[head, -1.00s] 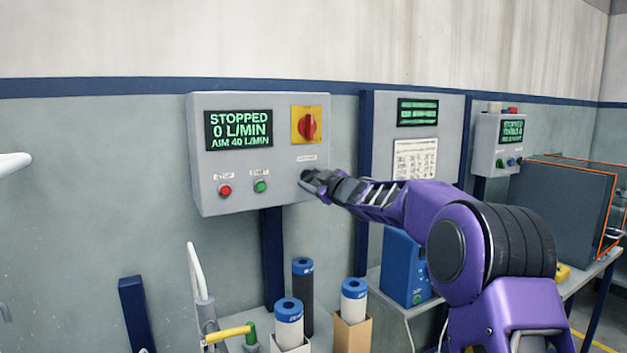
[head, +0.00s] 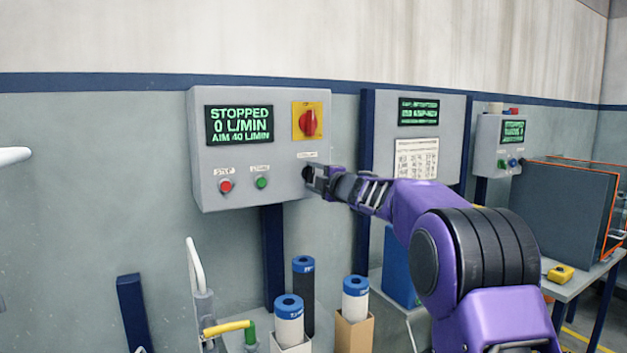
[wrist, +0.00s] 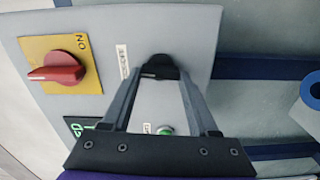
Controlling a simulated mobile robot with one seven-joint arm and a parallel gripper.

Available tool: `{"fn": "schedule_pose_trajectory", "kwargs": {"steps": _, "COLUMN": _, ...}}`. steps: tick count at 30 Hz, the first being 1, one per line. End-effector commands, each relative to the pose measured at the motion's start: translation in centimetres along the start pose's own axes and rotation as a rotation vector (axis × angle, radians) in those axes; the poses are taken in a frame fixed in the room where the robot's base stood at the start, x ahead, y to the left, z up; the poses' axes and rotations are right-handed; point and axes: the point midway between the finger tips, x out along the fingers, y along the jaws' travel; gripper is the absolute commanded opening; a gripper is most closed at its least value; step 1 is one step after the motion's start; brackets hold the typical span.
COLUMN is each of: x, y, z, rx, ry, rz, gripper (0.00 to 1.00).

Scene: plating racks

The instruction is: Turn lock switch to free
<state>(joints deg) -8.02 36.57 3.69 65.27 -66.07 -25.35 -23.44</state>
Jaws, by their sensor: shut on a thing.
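The lock switch (wrist: 160,62) appears to be the small black knob at the lower right of the grey control box (head: 200,150), below a white label (head: 308,155) too small to read. My gripper (wrist: 160,74) is at the box front with its two fingers closed in on this knob. In the head view my gripper (head: 312,175) reaches the box from the right and mostly covers the knob. Which position the knob points to cannot be told.
A red rotary switch (head: 307,122) on a yellow plate sits above. Red (head: 226,186) and green (head: 261,183) buttons sit to the left. The screen (head: 239,126) reads STOPPED, 0 L/MIN, AIM 40 L/MIN. Blue-capped cylinders (head: 289,322) stand below the box.

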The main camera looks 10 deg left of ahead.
Motion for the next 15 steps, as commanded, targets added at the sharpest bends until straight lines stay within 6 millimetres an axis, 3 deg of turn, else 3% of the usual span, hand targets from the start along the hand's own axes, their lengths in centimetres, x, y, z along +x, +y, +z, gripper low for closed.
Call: {"fn": "schedule_pose_trajectory", "kwargs": {"steps": 15, "x": 0.00, "y": -0.06, "z": -0.01, "rx": -0.107, "ry": 0.001, "rz": 0.000, "gripper": 0.04}}
